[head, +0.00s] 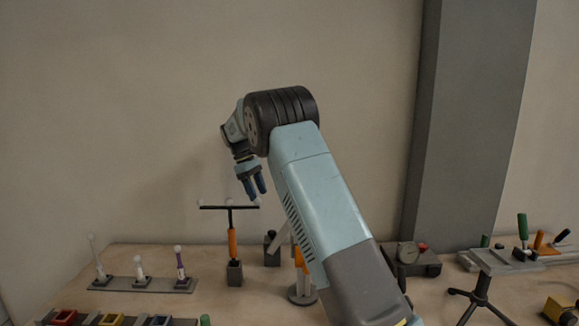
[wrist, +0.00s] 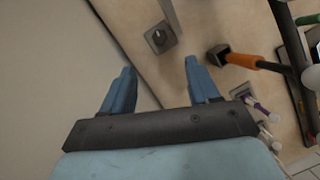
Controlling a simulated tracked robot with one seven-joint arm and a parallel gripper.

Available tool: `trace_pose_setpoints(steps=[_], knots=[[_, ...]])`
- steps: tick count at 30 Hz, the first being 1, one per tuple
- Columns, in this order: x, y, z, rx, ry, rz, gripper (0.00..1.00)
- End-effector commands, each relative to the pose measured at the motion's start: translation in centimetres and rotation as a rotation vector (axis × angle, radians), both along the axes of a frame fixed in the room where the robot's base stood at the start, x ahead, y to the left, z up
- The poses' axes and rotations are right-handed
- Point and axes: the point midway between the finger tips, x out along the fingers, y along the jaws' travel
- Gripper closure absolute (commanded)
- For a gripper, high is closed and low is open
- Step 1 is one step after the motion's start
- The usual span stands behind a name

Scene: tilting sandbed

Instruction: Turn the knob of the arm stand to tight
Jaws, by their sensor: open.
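My gripper (head: 254,189) is open and empty, pointing down above the back of the bench, near the top of a black T-shaped stand. Its two blue fingers also show apart in the wrist view (wrist: 159,72). What looks like the arm stand (head: 302,294) has a round grey base, an orange part and a slanted grey bar; my arm hides part of it. I cannot make out its knob or the knob's setting. A grey bar (wrist: 170,12), perhaps its arm, shows at the top of the wrist view.
The T-shaped stand (head: 232,240) has an orange grip; it shows at right in the wrist view (wrist: 255,65). A dark block (head: 271,252) stands beside it. A rack (head: 142,285) is at left, a tripod (head: 483,290) at right. The wall is close behind.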

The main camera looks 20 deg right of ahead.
Motion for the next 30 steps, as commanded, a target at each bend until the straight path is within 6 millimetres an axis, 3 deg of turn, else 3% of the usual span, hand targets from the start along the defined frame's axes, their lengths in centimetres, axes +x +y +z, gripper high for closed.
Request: trace_pose_setpoints(steps=[30], knots=[[-9.3,-4.0,8.9,0.099,-0.192,-0.196,0.4]])
